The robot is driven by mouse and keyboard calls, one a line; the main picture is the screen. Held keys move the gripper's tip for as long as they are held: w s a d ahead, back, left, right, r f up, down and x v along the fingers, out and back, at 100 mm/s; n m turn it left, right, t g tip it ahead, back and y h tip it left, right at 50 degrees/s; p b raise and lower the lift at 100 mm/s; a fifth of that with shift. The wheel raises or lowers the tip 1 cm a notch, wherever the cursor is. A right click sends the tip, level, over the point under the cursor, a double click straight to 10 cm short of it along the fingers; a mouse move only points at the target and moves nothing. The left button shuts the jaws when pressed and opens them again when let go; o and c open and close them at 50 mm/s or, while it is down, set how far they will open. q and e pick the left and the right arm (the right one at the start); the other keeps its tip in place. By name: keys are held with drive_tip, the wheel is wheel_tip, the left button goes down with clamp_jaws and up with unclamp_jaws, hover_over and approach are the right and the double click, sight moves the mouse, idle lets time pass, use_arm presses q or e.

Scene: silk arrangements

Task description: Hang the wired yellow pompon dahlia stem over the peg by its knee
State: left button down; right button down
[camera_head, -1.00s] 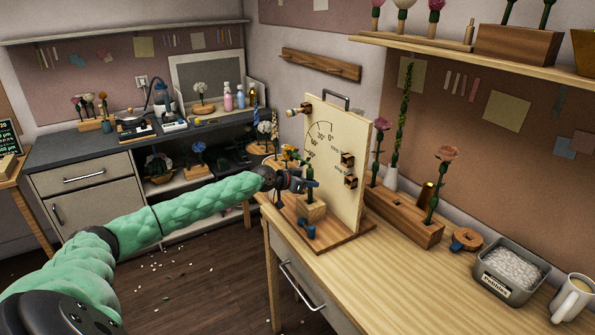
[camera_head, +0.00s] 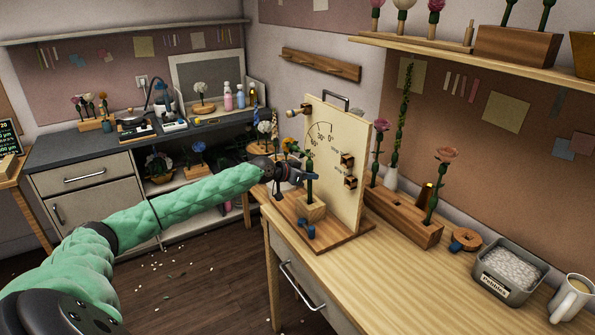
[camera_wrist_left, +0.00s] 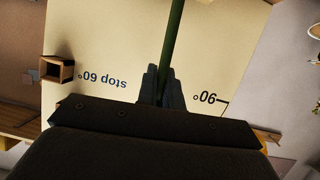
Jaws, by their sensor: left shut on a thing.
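A green stem (camera_head: 309,163) rises above a wooden block (camera_head: 312,208) at the foot of the upright board. A yellow-orange pompon flower (camera_head: 289,145) shows just left of its top; I cannot tell whether they join. My left gripper (camera_head: 303,177) is in front of the board, shut on a green stem. In the left wrist view the stem (camera_wrist_left: 173,45) runs up from between the fingers (camera_wrist_left: 163,86), and its flower end is out of view. A wooden peg with a brass end (camera_head: 298,111) sticks out at the board's upper left. My right gripper is not in view.
The board (camera_head: 340,125) bears an angle scale and small wooden stops (camera_head: 348,159). A wooden holder with flowers (camera_head: 405,222) stands close on its right. A blue object (camera_head: 307,228) lies on its base.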

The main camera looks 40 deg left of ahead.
sight(310, 161)
use_arm(q)
drive_tip(key=shift+a+r+p, duration=0.1)
drive_tip(key=shift+r+p, duration=0.2)
drive_tip(key=shift+r, duration=1.1)
drive_tip(key=shift+r, duration=0.1)
drive_tip(key=shift+r, duration=0.9)
